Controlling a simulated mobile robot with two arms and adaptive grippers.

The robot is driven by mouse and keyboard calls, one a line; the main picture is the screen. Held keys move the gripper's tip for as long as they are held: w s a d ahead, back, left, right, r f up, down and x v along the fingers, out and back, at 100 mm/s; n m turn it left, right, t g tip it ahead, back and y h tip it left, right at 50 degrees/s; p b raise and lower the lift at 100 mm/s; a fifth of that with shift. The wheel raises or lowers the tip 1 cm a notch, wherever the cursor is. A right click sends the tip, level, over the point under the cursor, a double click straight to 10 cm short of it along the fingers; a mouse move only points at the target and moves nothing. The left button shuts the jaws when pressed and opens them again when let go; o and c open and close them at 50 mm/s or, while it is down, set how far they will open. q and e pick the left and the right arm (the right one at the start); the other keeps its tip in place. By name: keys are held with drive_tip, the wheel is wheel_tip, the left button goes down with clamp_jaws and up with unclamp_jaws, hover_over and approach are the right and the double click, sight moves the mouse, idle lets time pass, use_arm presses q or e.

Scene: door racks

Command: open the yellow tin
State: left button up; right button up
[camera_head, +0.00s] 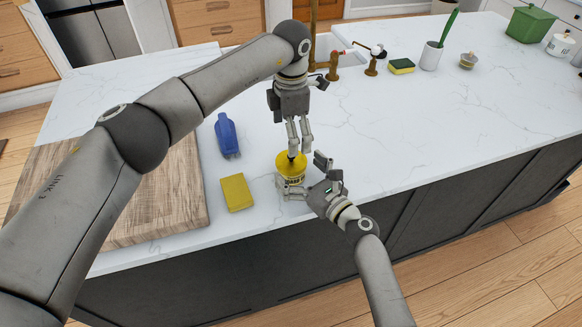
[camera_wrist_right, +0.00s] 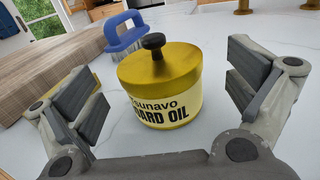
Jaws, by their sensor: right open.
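The yellow tin (camera_head: 291,177) stands upright on the white counter near its front edge. Its yellow lid with a black knob (camera_wrist_right: 153,42) is on, and a pale label with dark lettering shows in the right wrist view. My right gripper (camera_head: 305,176) is low at the tin's right side, open, with its fingers spread to either side of the tin and apart from it. My left gripper (camera_head: 298,149) points down over the lid in the head view. It does not show in the wrist view, and its finger opening is unclear.
A blue brush (camera_head: 226,135) and a yellow sponge (camera_head: 236,193) lie left of the tin, beside a wooden board (camera_head: 165,205). Brass taps (camera_head: 333,65), another sponge (camera_head: 401,66) and a white cup (camera_head: 431,57) stand farther back. The counter to the right is clear.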

use_arm(q)
drive_tip(key=shift+w, duration=0.1)
use_arm(e)
drive_tip(key=shift+x, duration=1.05)
drive_tip(key=shift+w+a, duration=0.1)
use_arm(q)
drive_tip(key=shift+d, duration=0.1)
use_arm(e)
drive_tip(key=shift+c, duration=0.4)
